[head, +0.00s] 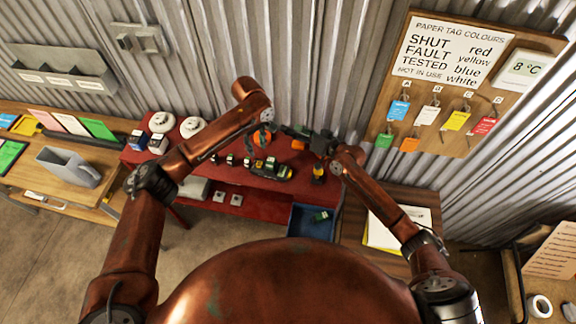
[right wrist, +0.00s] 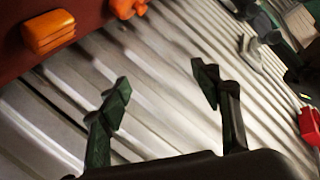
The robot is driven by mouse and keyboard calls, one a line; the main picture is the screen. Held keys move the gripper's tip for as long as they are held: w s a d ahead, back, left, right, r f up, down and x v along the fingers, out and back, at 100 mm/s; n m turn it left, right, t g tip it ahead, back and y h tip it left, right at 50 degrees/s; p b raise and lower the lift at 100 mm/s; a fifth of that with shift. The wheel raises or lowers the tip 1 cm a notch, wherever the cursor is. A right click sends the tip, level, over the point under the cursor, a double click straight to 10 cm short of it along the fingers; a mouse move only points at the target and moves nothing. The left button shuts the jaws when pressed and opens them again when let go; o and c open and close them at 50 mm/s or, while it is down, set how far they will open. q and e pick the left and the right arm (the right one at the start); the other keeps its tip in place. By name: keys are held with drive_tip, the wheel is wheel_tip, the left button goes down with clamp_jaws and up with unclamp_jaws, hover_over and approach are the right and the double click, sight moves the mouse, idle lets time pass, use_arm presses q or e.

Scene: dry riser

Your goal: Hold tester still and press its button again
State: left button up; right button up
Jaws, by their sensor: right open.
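A dark green and black device with yellow parts (head: 272,170) lies on the red bench; it may be the tester, but its button is too small to make out. My left gripper (head: 265,140) is over the bench just behind this device, beside an orange item. Its fingers are too small and dark to tell whether they are open or hold anything. My right gripper (head: 297,131) is a little further right and higher, near the corrugated wall. In the right wrist view its two fingers (right wrist: 160,92) are apart with nothing between them, only the wall behind.
An orange block (right wrist: 48,32) shows in the right wrist view. A tag board (head: 380,145) hangs right.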

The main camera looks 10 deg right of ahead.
sight(275, 166)
drive_tip(key=s+a+f+n+g, duration=0.1)
drive_tip(key=s+f+n+g, duration=0.1)
drive_tip(key=s+n, duration=0.1)
drive_tip(key=s+a+f+n+g+y, duration=0.1)
drive_tip(key=s+f+n, duration=0.1)
drive_tip(key=s+n, duration=0.2)
drive_tip(key=s+a+f+n+g, duration=0.1)
drive_tip(key=s+f+n+g, duration=0.1)
drive_tip(key=s+n, duration=0.1)
drive_tip(key=shift+s+f+n+g+y, duration=0.2)
drive_tip(key=shift+s+n+g+y, duration=0.1)
drive_tip(key=shift+s+n, duration=0.15)
drive_tip(key=shift+s+a+f+n+g, duration=0.2)
drive_tip(key=shift+s+a+n+g, duration=0.15)
drive_tip(key=shift+n, duration=0.2)
drive_tip(key=shift+x, duration=3.7)
drive_tip(key=shift+f, duration=0.1)
drive_tip(key=shift+c, duration=0.5)
drive_tip(key=c, duration=1.1)
use_arm(q)
clamp_jaws()
